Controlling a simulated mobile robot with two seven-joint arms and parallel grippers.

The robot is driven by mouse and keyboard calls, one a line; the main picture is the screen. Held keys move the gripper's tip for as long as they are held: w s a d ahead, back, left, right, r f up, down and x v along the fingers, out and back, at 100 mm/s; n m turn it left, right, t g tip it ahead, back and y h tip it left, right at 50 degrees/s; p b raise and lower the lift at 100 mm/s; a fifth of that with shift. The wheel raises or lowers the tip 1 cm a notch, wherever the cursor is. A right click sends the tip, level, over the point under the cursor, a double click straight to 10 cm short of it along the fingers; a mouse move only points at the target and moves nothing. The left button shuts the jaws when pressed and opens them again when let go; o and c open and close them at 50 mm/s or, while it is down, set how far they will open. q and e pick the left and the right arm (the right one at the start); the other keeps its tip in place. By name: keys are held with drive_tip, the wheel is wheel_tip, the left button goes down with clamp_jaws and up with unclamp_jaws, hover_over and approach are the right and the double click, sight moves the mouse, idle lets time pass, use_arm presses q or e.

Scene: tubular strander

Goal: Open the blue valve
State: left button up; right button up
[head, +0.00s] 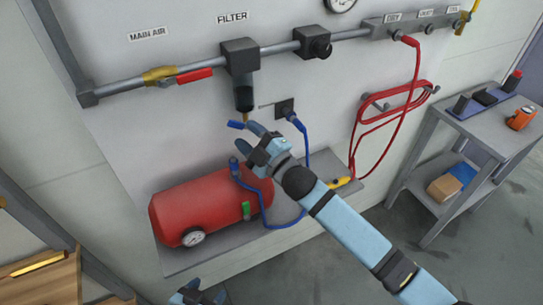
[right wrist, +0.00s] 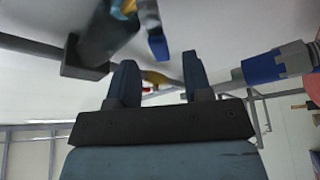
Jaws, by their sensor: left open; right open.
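The blue valve handle (head: 236,125) is a small lever below the dark filter (head: 242,82), beside its brass-coloured outlet. In the right wrist view the blue handle (right wrist: 158,45) lies just beyond the fingertips, toward the top. My right gripper (head: 248,137) is open and empty, close to the handle and slightly below right of it in the head view. In the right wrist view its two fingers (right wrist: 160,75) stand apart with nothing between them. My left gripper (head: 197,295) is open at the bottom edge of the head view, partly cut off and far from the valve.
A blue plug (head: 291,116) sits at a wall socket right of my right gripper. A red tank (head: 205,208) stands on the shelf below. A red-handled valve (head: 194,76) is on the pipe. A coiled red hose (head: 395,102) hangs right, and a grey cart (head: 470,150) stands beyond.

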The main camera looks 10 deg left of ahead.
use_arm(q)
drive_tip(key=shift+f+b, duration=0.8)
drive_tip(key=shift+f, duration=0.15)
use_arm(e)
drive_tip(key=v, duration=1.1)
drive_tip(key=shift+a, duration=0.1)
